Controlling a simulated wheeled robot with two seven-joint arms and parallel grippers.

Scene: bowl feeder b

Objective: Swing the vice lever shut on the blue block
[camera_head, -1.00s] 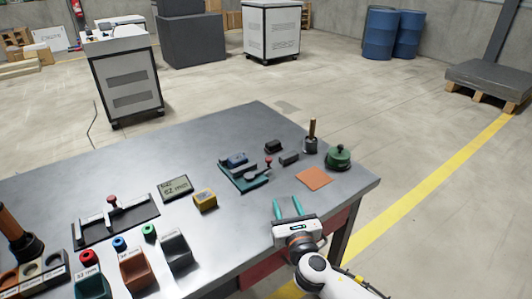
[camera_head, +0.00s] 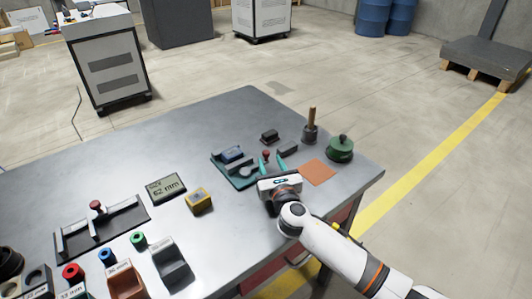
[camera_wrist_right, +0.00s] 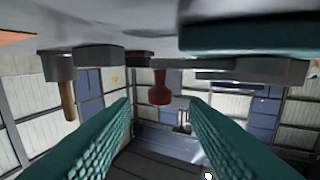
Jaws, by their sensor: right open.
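In the right wrist view, which looks upside down, the red knob (camera_wrist_right: 160,90) shows in the gap between the two fingers, apart from both. Part of the teal vice base (camera_wrist_right: 250,35) shows at the top right. My left gripper is not in view.
Near the vice are dark blocks (camera_head: 270,136), an orange pad (camera_head: 318,172), a green round part (camera_head: 340,148) and a post with a brown handle (camera_head: 311,125). A yellow block (camera_head: 199,201) and a display (camera_head: 165,188) lie to the left. The back left table is clear.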

